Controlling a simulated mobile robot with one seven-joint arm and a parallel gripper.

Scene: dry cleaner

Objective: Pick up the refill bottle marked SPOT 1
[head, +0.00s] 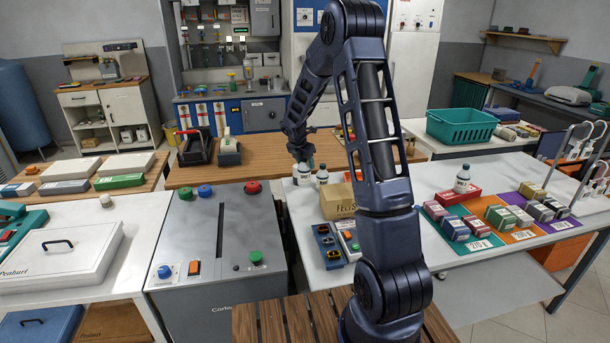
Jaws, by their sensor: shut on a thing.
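My arm reaches up and back over the white table, with my gripper (303,160) pointing down near its far left edge. My gripper is shut on the upper part of a small white bottle with a dark label (303,177). A similar bottle (322,177) stands just to the right of it. The print on the labels is too small to read, so I cannot tell which is SPOT 1. Whether the held bottle still touches the table is unclear.
A cardboard box (338,203) stands close in front of the bottles, partly behind my arm. Small boxes sit on coloured mats (523,236) at right. A teal basket (461,125) is on the table behind. A grey machine with coloured buttons (215,240) stands at left.

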